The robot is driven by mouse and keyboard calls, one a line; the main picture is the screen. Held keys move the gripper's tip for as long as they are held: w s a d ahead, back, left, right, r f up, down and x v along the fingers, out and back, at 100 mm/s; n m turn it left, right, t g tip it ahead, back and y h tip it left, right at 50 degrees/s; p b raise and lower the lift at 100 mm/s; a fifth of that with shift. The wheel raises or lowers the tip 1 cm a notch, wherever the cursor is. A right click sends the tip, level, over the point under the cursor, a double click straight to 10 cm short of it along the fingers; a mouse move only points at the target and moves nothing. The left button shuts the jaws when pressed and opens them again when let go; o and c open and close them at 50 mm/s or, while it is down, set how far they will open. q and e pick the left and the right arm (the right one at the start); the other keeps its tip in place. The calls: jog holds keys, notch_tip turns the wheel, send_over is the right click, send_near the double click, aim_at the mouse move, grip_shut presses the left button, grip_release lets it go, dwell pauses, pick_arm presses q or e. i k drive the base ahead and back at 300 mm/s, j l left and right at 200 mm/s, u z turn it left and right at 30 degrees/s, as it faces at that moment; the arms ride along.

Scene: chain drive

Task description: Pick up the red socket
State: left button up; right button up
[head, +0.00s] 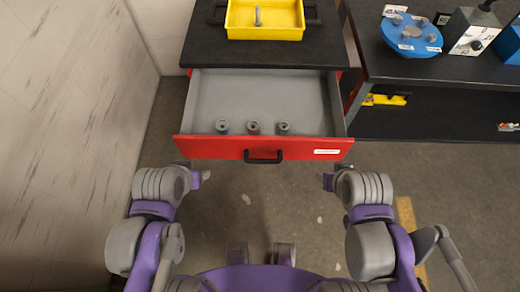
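Three small grey sockets stand in a row in the open drawer (262,90), near its front. The middle one shows a hint of red inside and appears to be the red socket (253,127). The left socket (222,126) and the right socket (284,127) stand to either side of it, apart from it. My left gripper (199,177) is in front of the drawer's left end, outside it. My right gripper (329,181) is in front of the drawer's right end. Both are away from the sockets; their finger gaps are too small to make out.
The drawer has a red front with a black handle (263,159). A yellow tray (265,20) holding a grey part sits on the black cabinet top. A dark bench at right carries a blue round fixture (411,36) and a grey box (470,35). A wall is at left.

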aim_at(252, 126)
jog(key=i+l+u, duration=0.15)
jog(key=u, duration=0.15)
jog(key=i+l+u, duration=0.1)
jog(key=l+u, duration=0.2)
jog(key=i+l+u, duration=0.1)
jog(key=l+u, duration=0.2)
jog(key=l, duration=0.15)
jog(key=l+u, duration=0.3)
jog(key=i+l, duration=0.05)
